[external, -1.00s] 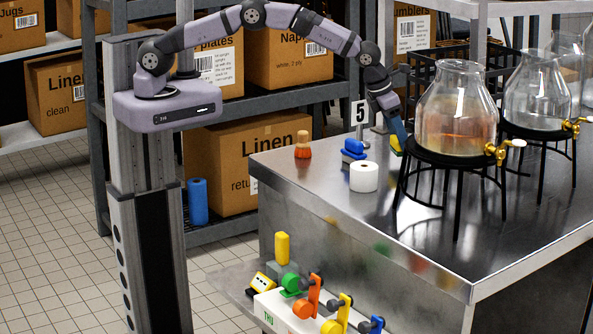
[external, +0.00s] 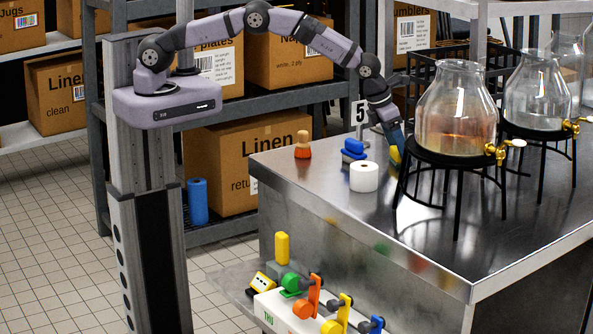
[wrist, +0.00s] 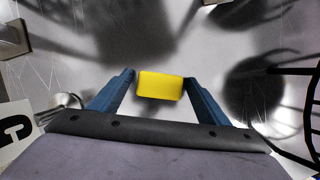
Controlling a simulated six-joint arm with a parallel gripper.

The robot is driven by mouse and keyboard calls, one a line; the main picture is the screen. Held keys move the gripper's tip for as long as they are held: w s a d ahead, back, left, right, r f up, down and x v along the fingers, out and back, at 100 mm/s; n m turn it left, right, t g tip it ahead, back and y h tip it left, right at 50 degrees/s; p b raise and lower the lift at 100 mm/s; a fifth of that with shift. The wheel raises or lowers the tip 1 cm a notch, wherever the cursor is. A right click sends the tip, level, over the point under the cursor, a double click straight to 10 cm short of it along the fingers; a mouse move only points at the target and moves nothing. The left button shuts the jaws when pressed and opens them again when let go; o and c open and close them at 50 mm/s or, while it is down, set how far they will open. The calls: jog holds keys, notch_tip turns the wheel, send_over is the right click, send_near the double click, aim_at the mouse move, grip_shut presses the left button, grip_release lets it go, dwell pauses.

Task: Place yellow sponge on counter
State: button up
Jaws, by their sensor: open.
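The yellow sponge (wrist: 160,86) lies between the two blue fingertips of my gripper (wrist: 158,84) in the wrist view. The fingers are open, with a small gap visible on each side of it. In the external view the sponge (external: 395,155) shows as a small yellow patch beside my gripper (external: 396,145), low over the metal counter (external: 300,180). The sponge appears to be at the counter's surface, but its underside is hidden, so I cannot tell whether it touches.
A number 5 sign (external: 360,112), a blue brush-like item (external: 353,149), a white roll (external: 364,177) and an orange brush (external: 303,145) stand left of my gripper. A glass dispenser (external: 457,110) on a black stand is close on the right. The front middle of the counter is clear.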

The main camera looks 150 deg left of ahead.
jog(key=shift+r, duration=0.1)
jog(key=shift+r, duration=0.15)
jog(key=b+v, duration=0.3)
jog(key=v, duration=0.9)
jog(key=d+n+h, duration=0.3)
jog(key=d+n, duration=0.8)
jog(key=d, duration=1.7)
jog(key=s+d+f+n, duration=0.2)
jog(key=s+d+n, duration=0.3)
jog(key=s+d, duration=0.4)
jog(key=s+d+f+n+g+h, duration=0.1)
jog(key=s+d+f+n, duration=0.2)
jog(key=s+d+n, duration=0.3)
jog(key=s+d, duration=0.3)
jog(key=shift+d+n+g, duration=0.2)
jog(key=shift+n+g, duration=0.1)
